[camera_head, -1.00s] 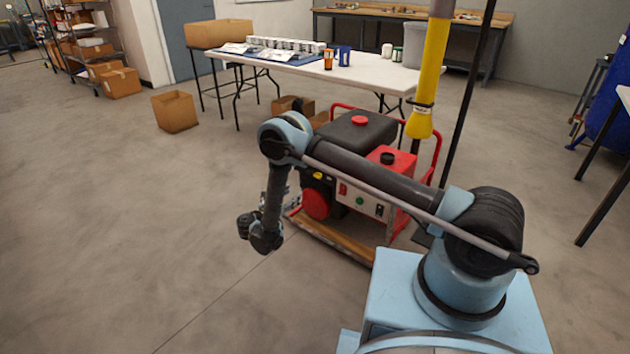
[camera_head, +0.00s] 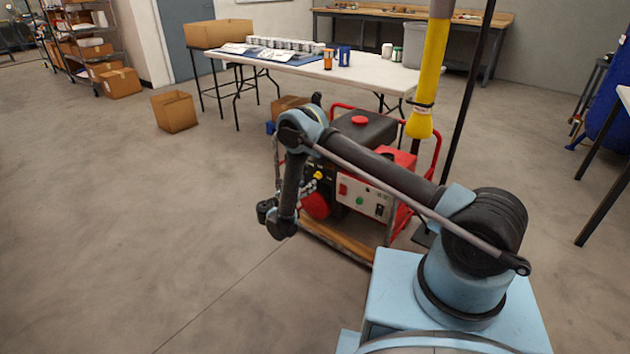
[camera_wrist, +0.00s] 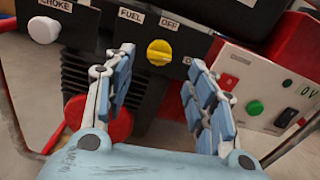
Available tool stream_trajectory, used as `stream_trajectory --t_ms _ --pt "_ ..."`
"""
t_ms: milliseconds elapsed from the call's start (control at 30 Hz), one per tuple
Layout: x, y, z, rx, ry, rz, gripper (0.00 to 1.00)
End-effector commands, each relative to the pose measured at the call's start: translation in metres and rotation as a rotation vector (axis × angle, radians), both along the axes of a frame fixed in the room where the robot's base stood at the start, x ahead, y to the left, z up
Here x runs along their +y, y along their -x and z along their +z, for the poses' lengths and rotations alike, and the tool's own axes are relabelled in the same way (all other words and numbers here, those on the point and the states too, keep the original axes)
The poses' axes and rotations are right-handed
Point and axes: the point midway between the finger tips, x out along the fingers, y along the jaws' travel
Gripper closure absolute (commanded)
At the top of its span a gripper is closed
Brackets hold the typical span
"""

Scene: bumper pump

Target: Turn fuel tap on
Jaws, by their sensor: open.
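The fuel tap is a round yellow knob (camera_wrist: 159,52) on a black panel, under the labels FUEL and OFF in the wrist view. Its ridge lies roughly level across the picture. My gripper (camera_wrist: 160,75) is open, with its two blue-padded fingers on either side of the knob's line and the knob showing beyond the gap between them. I see no contact with the knob. In the head view the yellow knob (camera_head: 318,175) is small on the red and black generator (camera_head: 360,185), just right of my forearm. My gripper is mostly hidden there behind my arm.
A white choke knob (camera_wrist: 44,30) is left of the tap. A cream panel (camera_wrist: 262,92) with a green button (camera_wrist: 254,107) and switches is at right. A red round part (camera_wrist: 98,120) lies below left. A yellow column (camera_head: 427,75) hangs behind the generator.

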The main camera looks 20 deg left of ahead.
Motion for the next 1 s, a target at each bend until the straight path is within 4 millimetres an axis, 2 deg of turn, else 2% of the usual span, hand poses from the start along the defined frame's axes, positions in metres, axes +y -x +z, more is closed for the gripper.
stream_trajectory --t_ms 200,400,833,867,1000 --pt "-0.015 -0.035 0.000 0.001 0.000 -0.002 0.49" --pt "-0.023 -0.055 0.001 0.001 0.000 -0.001 0.49" --pt "-0.026 -0.063 0.000 0.001 0.000 0.001 0.49" --pt "-0.026 -0.063 0.000 0.001 0.000 0.001 0.54" --pt "-0.026 -0.063 0.000 0.001 0.000 0.001 0.85"
